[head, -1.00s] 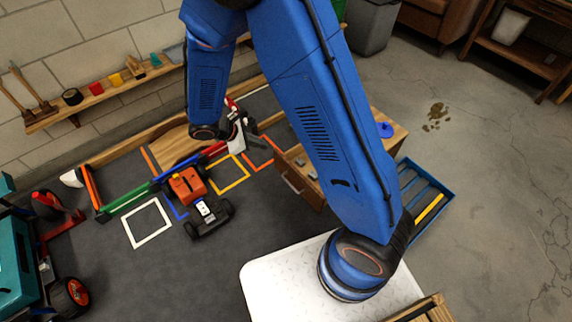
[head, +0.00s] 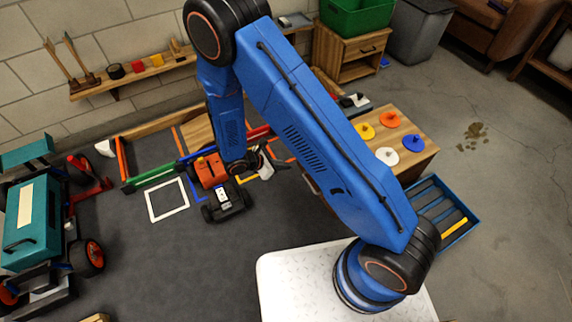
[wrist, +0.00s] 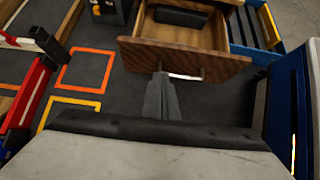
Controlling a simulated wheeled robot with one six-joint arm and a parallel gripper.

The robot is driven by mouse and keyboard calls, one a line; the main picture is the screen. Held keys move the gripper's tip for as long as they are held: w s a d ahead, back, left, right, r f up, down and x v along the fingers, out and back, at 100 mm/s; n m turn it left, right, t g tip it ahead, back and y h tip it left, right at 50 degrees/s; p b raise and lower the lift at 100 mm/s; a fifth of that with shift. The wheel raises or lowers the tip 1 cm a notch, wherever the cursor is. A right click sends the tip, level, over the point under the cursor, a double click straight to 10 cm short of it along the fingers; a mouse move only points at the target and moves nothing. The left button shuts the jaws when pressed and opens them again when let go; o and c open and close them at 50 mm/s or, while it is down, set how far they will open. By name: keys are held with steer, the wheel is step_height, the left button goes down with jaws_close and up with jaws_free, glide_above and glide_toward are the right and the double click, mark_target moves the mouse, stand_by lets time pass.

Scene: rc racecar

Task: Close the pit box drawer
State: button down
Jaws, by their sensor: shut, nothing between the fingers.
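The pit box is the wooden box (head: 425,150) on the right in the head view, with several coloured round pieces on top. My arm hides most of its drawer there. In the wrist view the drawer (wrist: 185,55) stands open at the top, with its wooden front toward me and a pale bar handle (wrist: 185,76). A dark object (wrist: 181,17) lies inside it. My gripper (wrist: 161,80) is shut and empty, its tips just in front of the drawer front, left of the handle's middle. I cannot tell whether they touch. It also shows in the head view (head: 268,168).
An orange and black racecar (head: 212,172) stands left of my gripper. Coloured track barriers (head: 155,178) and taped squares lie around it. A blue tray (head: 455,222) stands right of the pit box. A larger teal vehicle (head: 35,220) is at far left. Dark floor in front is clear.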

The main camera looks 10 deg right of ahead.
steer(key=w+d+f, duration=0.3)
steer(key=d+f, duration=0.1)
steer(key=d, duration=0.4)
steer(key=shift+d+f, duration=0.4)
steer(key=shift+d, duration=0.1)
steer(key=w+d, duration=0.2)
steer(key=d, duration=0.6)
steer(key=w+d, duration=0.3)
steer(key=d, duration=0.5)
steer(key=shift+w+d, duration=0.15)
steer(key=shift+d, duration=0.05)
